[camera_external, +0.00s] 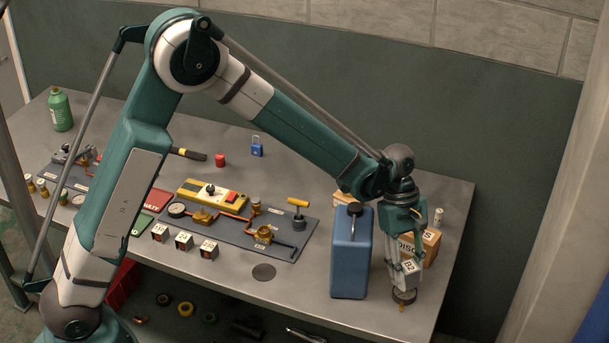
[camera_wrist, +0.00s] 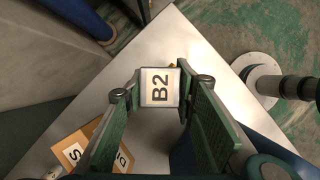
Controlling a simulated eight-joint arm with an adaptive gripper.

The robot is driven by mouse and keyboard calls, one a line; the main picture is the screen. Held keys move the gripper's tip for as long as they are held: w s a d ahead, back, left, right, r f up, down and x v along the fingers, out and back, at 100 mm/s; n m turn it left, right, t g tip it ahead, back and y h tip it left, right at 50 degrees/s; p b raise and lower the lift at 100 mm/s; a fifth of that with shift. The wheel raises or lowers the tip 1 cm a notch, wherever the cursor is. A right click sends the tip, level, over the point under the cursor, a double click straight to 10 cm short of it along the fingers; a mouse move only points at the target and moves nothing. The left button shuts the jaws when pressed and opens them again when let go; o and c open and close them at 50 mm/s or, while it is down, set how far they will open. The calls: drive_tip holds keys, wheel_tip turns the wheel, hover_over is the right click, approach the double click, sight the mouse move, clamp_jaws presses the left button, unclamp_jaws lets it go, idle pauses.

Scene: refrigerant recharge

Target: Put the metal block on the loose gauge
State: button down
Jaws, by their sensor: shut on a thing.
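A metal block with a white face marked B2 (camera_external: 411,268) is in my gripper (camera_external: 405,262) near the table's front right. In the wrist view the block (camera_wrist: 160,87) sits between the two fingers of my gripper (camera_wrist: 161,86), its label facing the camera. The loose gauge (camera_external: 404,297), round and dark-rimmed with a brass fitting, is directly below the block in the external view. I cannot tell whether block and gauge touch. In the wrist view the block hides most of the gauge; only a small brass bit shows beside it.
A tall blue case (camera_external: 351,255) stands just left of my gripper. A wooden box (camera_external: 431,240) is close behind it. Three labelled blocks (camera_external: 184,240) stand before the valve panel (camera_external: 290,248). The table's right corner is bare.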

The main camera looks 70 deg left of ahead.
drive_tip(key=shift+f, duration=1.85)
drive_tip(key=shift+f, duration=0.2)
drive_tip(key=c, duration=1.9)
unclamp_jaws()
drive_tip(key=shift+r, duration=0.15)
drive_tip(key=v, duration=1.2)
drive_tip(key=shift+r, duration=0.15)
